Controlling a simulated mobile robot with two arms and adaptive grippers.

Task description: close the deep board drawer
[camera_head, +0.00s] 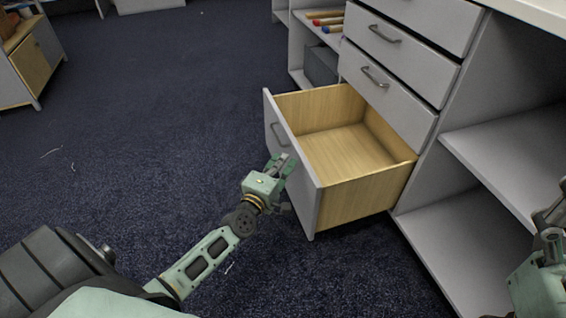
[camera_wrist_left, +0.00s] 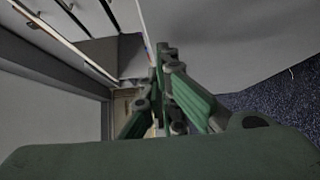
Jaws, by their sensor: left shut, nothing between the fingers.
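The deep board drawer (camera_head: 350,138) is the bottom drawer of a grey cabinet. It is pulled well out, its wooden inside looks empty, and its grey front (camera_head: 306,195) faces left. My left gripper (camera_head: 284,162) is shut and empty at the outer face of that front, below its handle (camera_head: 279,133). I cannot tell whether the fingertips touch it. In the left wrist view the green fingers (camera_wrist_left: 162,60) are together, close to a pale grey surface. My right gripper (camera_head: 550,215) shows only in part at the right edge, and its fingertips are unclear.
Two closed drawers with handles (camera_head: 384,32) (camera_head: 375,76) sit above the open one. Open shelves (camera_head: 520,150) stand to the right. Left of the drawer the dark blue carpet (camera_head: 150,130) is clear. A small cabinet (camera_head: 30,60) stands at the far left.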

